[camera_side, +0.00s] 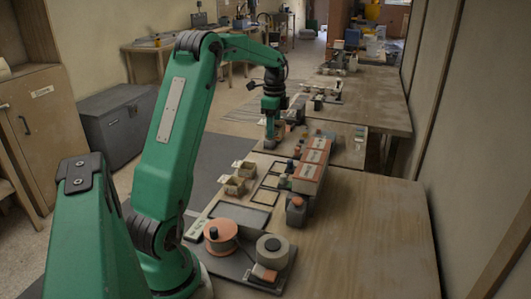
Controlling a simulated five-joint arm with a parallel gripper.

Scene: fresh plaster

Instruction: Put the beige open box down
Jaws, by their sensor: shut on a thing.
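My gripper (270,139) points down over the far part of the near bench, beyond the small boxes. It is shut on the beige open box, of which little can be made out behind the fingers at this size. Whether its underside touches the surface cannot be told. Two other small beige open boxes stand on the near bench, left of the row of orange-topped blocks: a nearer one (234,186) and a farther one (246,169). My gripper is beyond both and apart from them.
Dark rectangular frames (265,196) lie flat beside the boxes. Orange-topped grey blocks (310,167) form a row to their right. An orange spool (220,236) and a grey roll (272,250) stand nearer. The bench's right side (375,235) is bare.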

